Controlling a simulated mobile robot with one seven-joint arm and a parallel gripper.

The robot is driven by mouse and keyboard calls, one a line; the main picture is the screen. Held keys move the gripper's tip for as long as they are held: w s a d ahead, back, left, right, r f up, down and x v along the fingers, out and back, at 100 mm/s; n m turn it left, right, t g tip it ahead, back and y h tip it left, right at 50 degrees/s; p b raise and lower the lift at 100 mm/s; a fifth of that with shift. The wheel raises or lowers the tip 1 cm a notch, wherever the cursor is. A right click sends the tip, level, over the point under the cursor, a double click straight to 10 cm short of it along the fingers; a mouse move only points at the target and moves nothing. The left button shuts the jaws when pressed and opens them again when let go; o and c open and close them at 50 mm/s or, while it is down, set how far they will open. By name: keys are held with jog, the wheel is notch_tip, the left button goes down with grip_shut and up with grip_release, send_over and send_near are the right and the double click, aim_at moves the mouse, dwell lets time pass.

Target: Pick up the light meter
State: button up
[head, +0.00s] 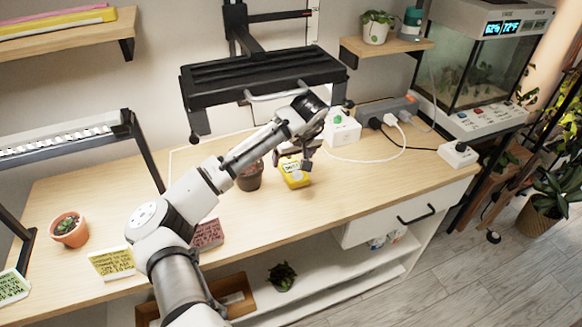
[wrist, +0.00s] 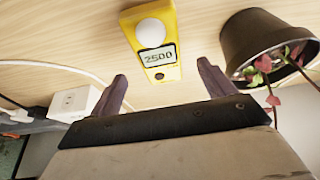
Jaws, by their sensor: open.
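The light meter (wrist: 160,58) is yellow with a white dome and a small display reading 2500. It lies on the wooden table (head: 340,200), and in the head view the meter (head: 294,178) shows just below my gripper (head: 307,163). In the wrist view my gripper (wrist: 162,82) is open, its two dark fingers apart with nothing between them. The meter lies beyond the fingertips, roughly centred between them. I cannot tell the exact gap between the fingers and the meter.
A dark pot with a reddish plant (wrist: 268,45) stands close to the right finger in the wrist view. A white box (head: 342,128) and a power strip (head: 385,110) with cables sit behind. A black lamp (head: 265,75) hangs above. The table's right front is clear.

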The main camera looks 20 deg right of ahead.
aim_at(291, 166)
jog(key=x, duration=0.4)
jog(key=shift+f+p, duration=0.4)
jog(key=shift+c, duration=0.3)
jog(key=c, duration=1.2)
jog(key=shift+r, duration=0.1)
